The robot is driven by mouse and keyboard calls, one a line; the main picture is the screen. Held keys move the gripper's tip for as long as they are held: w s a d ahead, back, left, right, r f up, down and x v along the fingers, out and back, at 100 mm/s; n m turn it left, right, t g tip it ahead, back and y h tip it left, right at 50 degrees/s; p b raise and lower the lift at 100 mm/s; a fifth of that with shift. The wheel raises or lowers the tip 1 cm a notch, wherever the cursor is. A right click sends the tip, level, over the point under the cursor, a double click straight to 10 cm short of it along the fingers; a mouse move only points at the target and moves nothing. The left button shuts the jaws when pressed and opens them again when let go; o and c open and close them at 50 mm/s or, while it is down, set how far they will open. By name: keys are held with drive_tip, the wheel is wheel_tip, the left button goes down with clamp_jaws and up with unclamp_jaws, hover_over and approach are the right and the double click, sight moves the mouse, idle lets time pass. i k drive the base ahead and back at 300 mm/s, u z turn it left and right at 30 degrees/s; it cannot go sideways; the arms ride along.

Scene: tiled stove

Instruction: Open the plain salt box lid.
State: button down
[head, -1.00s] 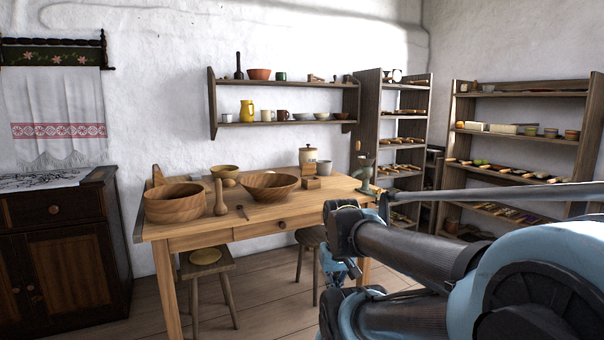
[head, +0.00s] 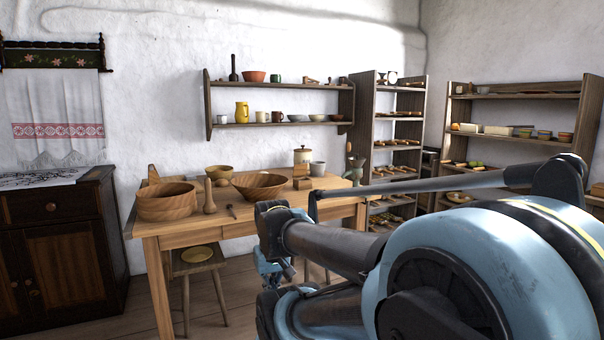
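A small light-wood box (head: 301,172) stands near the back right of the wooden table (head: 190,238). It may be the plain salt box, but it is too small to be sure, and I cannot tell how its lid stands. What seems to be my gripper (head: 274,268) shows as a small blue and dark shape below my arm, in front of the table and lower than its top. It is well apart from the box. My arm hides part of it, and its fingers cannot be made out.
Large wooden bowls (head: 166,203) (head: 260,187), a pestle (head: 209,196), a lidded crock (head: 302,156) and a white cup (head: 318,168) are on the table. A metal grinder (head: 355,168) is at its right end. A stool (head: 197,257) stands underneath. Shelves (head: 398,135) line the back wall.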

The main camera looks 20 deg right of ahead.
sight(299, 171)
drive_tip(key=u, duration=0.05)
drive_tip(key=i, duration=1)
drive_tip(key=z, duration=0.05)
